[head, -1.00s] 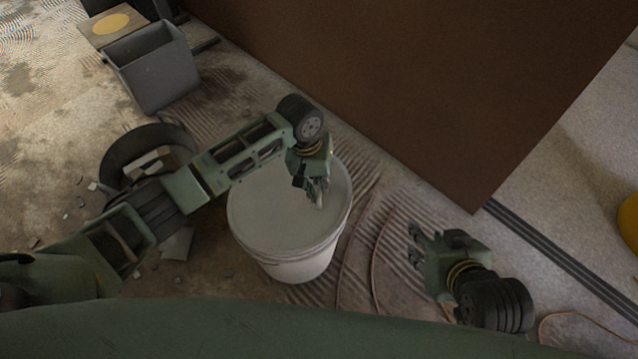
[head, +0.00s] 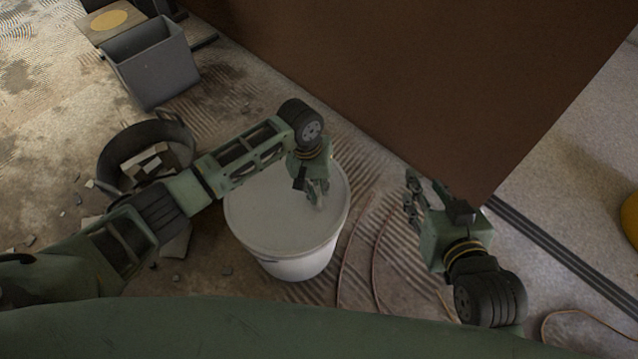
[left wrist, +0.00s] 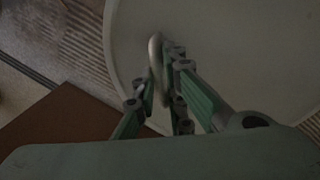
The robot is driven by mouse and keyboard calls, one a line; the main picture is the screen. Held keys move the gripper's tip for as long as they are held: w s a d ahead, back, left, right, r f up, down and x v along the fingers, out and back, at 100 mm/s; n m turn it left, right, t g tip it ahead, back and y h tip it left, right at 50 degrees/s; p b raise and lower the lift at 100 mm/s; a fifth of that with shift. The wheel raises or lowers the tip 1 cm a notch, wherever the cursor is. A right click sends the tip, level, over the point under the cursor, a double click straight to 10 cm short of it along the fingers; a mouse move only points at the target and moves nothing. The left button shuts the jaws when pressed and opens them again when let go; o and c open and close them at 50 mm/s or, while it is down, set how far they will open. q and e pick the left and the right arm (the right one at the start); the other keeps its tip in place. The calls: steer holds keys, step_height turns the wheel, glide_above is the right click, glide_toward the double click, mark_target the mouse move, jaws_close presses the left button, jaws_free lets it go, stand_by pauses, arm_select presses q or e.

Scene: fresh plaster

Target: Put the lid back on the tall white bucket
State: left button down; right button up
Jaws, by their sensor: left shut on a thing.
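The tall white bucket (head: 302,265) stands on the floor in the middle of the head view. Its pale round lid (head: 270,215) covers the top, looking level and about in line with the rim. I cannot tell whether it is fully seated. My left gripper (head: 316,200) is above the lid, shut on its handle. In the left wrist view the lid (left wrist: 240,50) fills much of the picture, and its looped handle (left wrist: 154,62) is between the fingers. My right gripper (head: 410,195) is open and empty, to the right of the bucket.
A large brown panel (head: 400,80) stands behind the bucket and reaches near my right gripper. A grey bin (head: 155,70) is at the far left. A dark round tub (head: 125,155) with rubble is behind my left arm. A thin cable (head: 345,260) lies right of the bucket.

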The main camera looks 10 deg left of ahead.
arm_select(q)
steer(key=shift+f, duration=0.15)
arm_select(e)
steer(key=shift+w+r, duration=0.15)
steer(key=shift+s+d+f+g, duration=0.15)
steer(key=shift+s+f+g, duration=0.15)
steer(key=shift+s+f, duration=0.25)
stand_by(0.5)
steer(key=shift+d+f, duration=0.1)
steer(key=shift+f, duration=0.2)
arm_select(q)
steer(key=shift+p, duration=0.35)
arm_select(e)
steer(key=shift+s+d+f+g+h, duration=0.2)
steer(key=shift+s+f+g+h, duration=0.1)
steer(key=shift+s+f+g, duration=0.25)
steer(key=shift+s+d+f, duration=0.1)
steer(key=shift+s+f, duration=0.05)
steer(key=shift+s+f+g, duration=0.15)
steer(key=shift+f+g, duration=0.1)
steer(key=shift+s+d+f, duration=0.1)
steer(key=shift+s+f, duration=0.05)
steer(key=shift+s+d+f+g, duration=0.1)
steer(key=shift+s+f+g, duration=0.1)
steer(key=shift+g, duration=0.1)
